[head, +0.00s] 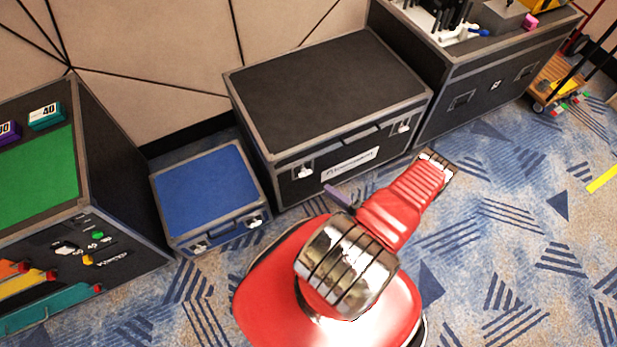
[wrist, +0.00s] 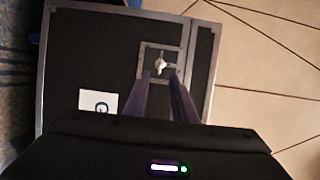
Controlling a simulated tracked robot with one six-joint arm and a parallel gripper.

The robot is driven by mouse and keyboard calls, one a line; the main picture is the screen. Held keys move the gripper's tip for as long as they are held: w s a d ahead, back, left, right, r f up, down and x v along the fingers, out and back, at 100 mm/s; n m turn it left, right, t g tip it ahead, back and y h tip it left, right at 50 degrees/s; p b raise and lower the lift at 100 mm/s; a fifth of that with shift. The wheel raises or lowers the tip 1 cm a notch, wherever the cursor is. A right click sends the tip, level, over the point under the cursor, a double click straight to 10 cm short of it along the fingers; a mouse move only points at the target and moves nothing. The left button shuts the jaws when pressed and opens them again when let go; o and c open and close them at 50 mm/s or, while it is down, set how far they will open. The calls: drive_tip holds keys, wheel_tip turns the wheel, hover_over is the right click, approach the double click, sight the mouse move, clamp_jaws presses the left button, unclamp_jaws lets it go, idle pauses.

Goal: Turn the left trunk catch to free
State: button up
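The black trunk (head: 330,85) with grey edging stands against the wall in the head view. Its left catch (head: 304,169) is a pale knob on the front near the left end. The right catch (head: 404,125) is near the other end. In the wrist view the trunk front (wrist: 95,60) appears turned sideways, and the left catch (wrist: 160,66) sits in a square metal plate just beyond my fingertips. My gripper (wrist: 162,78) is open, with its two purple fingers apart and nothing visible between them. In the head view one purple finger (head: 337,193) shows below the trunk's label.
A blue-topped case (head: 205,190) stands left of the trunk, beside a green-topped black cabinet (head: 35,180). Another black case (head: 480,85) bearing small items stands to the right. Patterned carpet at the lower right is clear.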

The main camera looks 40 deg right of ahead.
sight(305, 173)
drive_tip(key=w+a, duration=0.1)
drive_tip(key=w, duration=1)
drive_tip(key=shift+a, duration=0.1)
clamp_jaws()
idle(0.5)
